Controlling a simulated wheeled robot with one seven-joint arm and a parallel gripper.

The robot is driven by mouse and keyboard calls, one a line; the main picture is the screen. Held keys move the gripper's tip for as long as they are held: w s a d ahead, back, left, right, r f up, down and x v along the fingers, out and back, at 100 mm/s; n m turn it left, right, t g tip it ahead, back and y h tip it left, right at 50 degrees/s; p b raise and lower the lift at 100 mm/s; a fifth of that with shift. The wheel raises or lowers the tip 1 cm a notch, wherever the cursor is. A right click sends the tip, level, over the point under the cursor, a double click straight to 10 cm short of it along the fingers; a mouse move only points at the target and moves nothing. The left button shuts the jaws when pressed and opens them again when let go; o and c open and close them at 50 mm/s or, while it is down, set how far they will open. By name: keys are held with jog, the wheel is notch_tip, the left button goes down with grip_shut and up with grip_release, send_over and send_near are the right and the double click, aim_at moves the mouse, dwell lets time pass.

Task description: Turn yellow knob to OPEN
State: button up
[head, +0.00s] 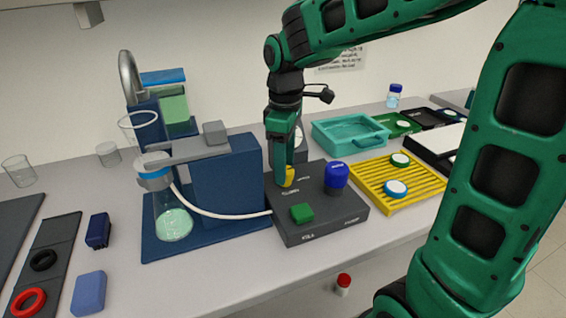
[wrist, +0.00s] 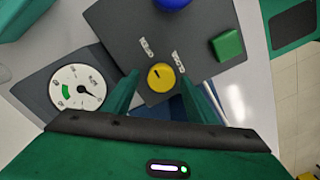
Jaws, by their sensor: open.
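The yellow knob (wrist: 161,77) sits on the dark grey control box (head: 320,227), with a dark pointer mark on its top. In the wrist view, labels are printed on the box on either side above it; one appears to read OPEN and the other CLOSE. The mark points up and to the left in that view. In the head view the knob (head: 289,176) is partly hidden by my gripper. My gripper (wrist: 160,85) is open, with one green finger on each side of the knob. I cannot tell whether the fingers touch it.
A blue knob (head: 336,176) and a green button (head: 302,212) share the box. A dial gauge (wrist: 77,88) stands beside it. A flask (head: 173,220) with a white hose is at the left. A yellow rack (head: 420,186) with round pieces is at the right.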

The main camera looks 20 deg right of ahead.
notch_tip(320, 180, up, 11)
jog(key=shift+f, duration=0.15)
dwell(0.4)
